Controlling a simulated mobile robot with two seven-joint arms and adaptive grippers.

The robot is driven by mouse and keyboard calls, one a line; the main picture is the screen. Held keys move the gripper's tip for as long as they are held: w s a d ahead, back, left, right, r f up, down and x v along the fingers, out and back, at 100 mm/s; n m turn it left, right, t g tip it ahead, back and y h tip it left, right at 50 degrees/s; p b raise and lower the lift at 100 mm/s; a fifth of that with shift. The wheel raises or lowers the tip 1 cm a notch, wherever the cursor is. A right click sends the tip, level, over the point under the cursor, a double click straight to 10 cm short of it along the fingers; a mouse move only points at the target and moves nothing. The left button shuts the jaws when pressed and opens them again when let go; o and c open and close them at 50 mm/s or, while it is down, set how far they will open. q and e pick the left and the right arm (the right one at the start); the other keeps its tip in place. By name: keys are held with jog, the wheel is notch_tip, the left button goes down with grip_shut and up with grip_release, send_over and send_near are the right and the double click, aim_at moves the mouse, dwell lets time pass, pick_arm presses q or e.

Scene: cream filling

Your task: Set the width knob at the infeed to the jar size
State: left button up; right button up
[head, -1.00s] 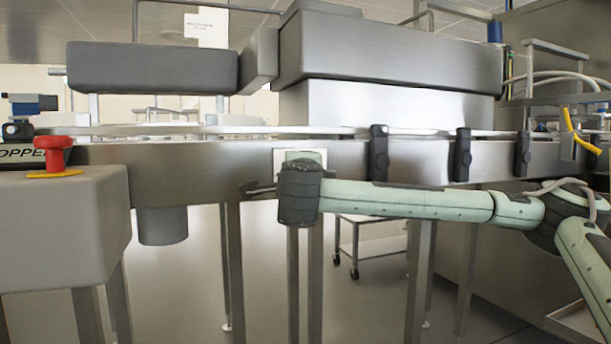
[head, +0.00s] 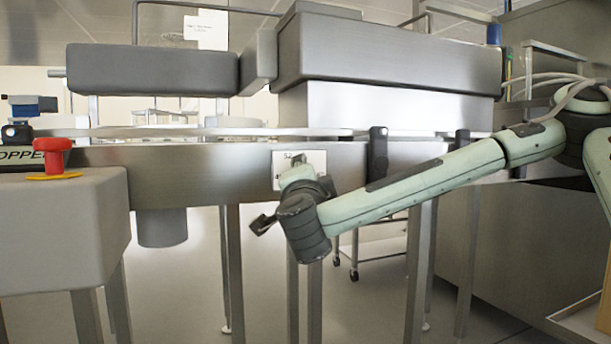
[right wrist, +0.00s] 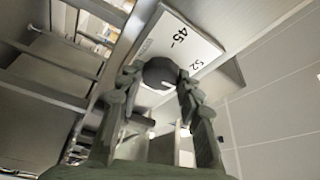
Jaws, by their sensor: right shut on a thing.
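The width knob (right wrist: 160,72) is a dark round knob with a small white mark, seen in the right wrist view. It sits at a white scale plate (right wrist: 185,40) printed with 45 and 52; I cannot tell exactly which number the mark points to. My right gripper (right wrist: 160,79) has its two fingers closed around the knob's sides. In the head view the plate (head: 317,163) is on the conveyor's front side, partly behind my right wrist, with 52 at its top. The knob and fingertips are hidden there. My left gripper is not in view.
The steel conveyor (head: 200,172) runs across the head view, with dark clamps (head: 378,152) on its front side. A grey box with a red emergency button (head: 53,150) stands at the left. A wheeled cart (head: 375,250) is behind the conveyor legs.

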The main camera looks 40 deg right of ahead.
jog(key=shift+a, duration=0.1)
jog(key=o, duration=1.1)
jog(key=shift+o, duration=0.2)
jog(key=v, duration=0.7)
jog(key=shift+s, duration=0.2)
jog(key=shift+a+f, duration=0.15)
